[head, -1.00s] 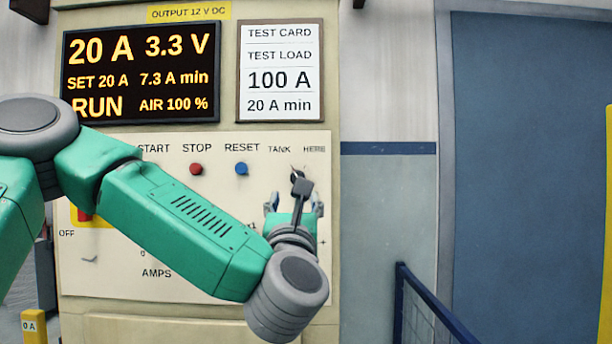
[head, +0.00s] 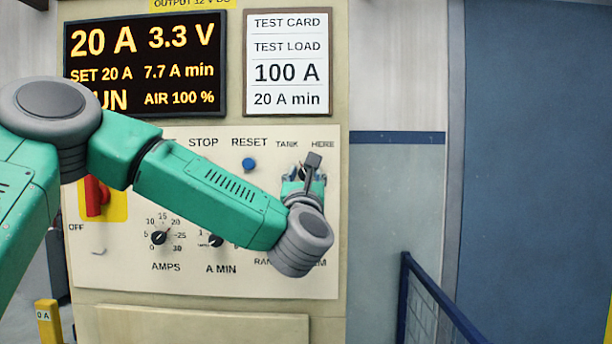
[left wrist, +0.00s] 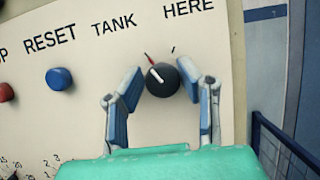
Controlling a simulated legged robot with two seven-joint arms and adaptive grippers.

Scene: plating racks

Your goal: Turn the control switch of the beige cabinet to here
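The control switch (left wrist: 164,80) of the beige cabinet (head: 210,322) is a round black knob with a white line, seen in the left wrist view below the labels TANK and HERE. Its white line points up-left, toward TANK, near a red mark on the panel. My left gripper (left wrist: 159,82) is open, with one blue-grey finger on each side of the knob. A gap shows left of the knob; the right finger is very close, and I cannot tell if it touches. In the head view the gripper (head: 303,181) largely hides the switch. My right gripper is not in view.
The panel (head: 120,275) also carries a blue RESET button (head: 249,164), a red handle (head: 96,197) on yellow and an AMPS dial (head: 158,237). A blue railing (head: 440,300) stands at the lower right. Wall (head: 395,200) shows right of the cabinet.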

